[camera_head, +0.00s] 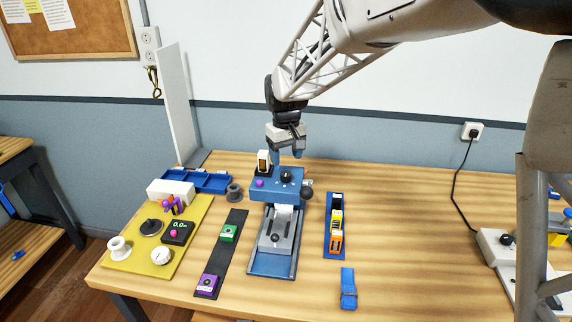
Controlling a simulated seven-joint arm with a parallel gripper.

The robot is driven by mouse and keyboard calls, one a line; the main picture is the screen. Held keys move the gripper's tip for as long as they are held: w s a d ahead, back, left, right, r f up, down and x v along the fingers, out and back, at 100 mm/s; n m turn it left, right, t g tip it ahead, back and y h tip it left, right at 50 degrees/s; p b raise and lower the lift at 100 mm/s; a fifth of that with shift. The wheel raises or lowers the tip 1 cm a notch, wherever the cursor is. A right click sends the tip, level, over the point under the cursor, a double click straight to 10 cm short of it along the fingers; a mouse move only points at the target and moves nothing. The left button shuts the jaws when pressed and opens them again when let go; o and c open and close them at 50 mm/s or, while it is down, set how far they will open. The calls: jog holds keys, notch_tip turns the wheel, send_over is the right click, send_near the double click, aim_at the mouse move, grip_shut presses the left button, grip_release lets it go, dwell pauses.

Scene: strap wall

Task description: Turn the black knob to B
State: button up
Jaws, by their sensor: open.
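A blue machine (274,260) stands mid-table, with a black knob (286,177) on top of its head. My gripper (287,156) is above the machine's head, pointing down, with its fingers apart and nothing visible between them. It appears apart from the knob, which sits below it. A darker round knob (307,190) sticks out of the head's right side. A letter B and the knob's pointer setting are too small to read.
A white-and-black part (264,162) and a purple button (260,183) sit left of the knob. A yellow board (140,259) with dials lies at left. A blue rack (335,250) and a blue block (348,290) lie right.

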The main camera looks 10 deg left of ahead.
jog(key=shift+r, duration=0.9)
jog(key=shift+s+d+r, duration=0.15)
jog(key=shift+d, duration=0.15)
jog(key=s+d+r+m+t, duration=0.1)
jog(key=s+d+r+m, duration=0.2)
jog(key=s+d, duration=0.9)
jog(key=s+d+r+m+t, duration=0.1)
jog(key=s+d+r+m, duration=0.15)
jog(key=s+d, duration=1)
jog(key=s+d+f+m, duration=0.1)
jog(key=s+d, duration=0.1)
jog(key=s, duration=0.4)
jog(key=s+d+f+m, duration=0.1)
jog(key=s+d+f, duration=0.1)
jog(key=s, duration=0.3)
jog(key=shift+s+d+t, duration=0.25)
jog(key=shift+s+t, duration=0.05)
jog(key=shift+s, duration=0.05)
jog(key=shift+c, duration=0.3)
